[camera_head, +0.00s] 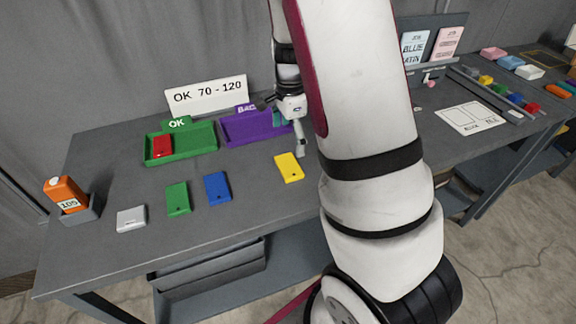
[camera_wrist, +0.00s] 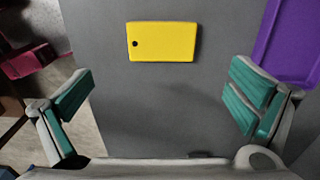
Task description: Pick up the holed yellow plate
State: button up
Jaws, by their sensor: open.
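The holed yellow plate (camera_head: 289,167) lies flat on the grey table, to the right of the blue plate and in front of the purple tray. In the wrist view the yellow plate (camera_wrist: 162,42) shows whole, with a dark hole near its left end. My gripper (camera_wrist: 158,108) is open and empty, its green-padded fingers spread wide. The plate lies beyond the fingertips, between their lines and apart from both. In the head view my gripper (camera_head: 290,125) is over the table near the purple tray, partly hidden behind my arm.
A green tray (camera_head: 208,148) marked OK holds a red plate (camera_head: 162,147). A purple tray (camera_head: 228,139) stands beside it. Blue (camera_head: 217,188), green (camera_head: 178,198) and white (camera_head: 131,218) plates lie left of the yellow one. An orange gauge (camera_head: 66,195) reads 105. Table around the yellow plate is clear.

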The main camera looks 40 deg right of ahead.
aim_at(289, 165)
notch_tip(289, 165, down, 10)
jog(key=shift+w+r+p, duration=0.15)
jog(key=shift+r+p, duration=0.1)
jog(key=shift+p, duration=0.25)
jog(key=shift+c, duration=0.2)
jog(key=c, duration=1.2)
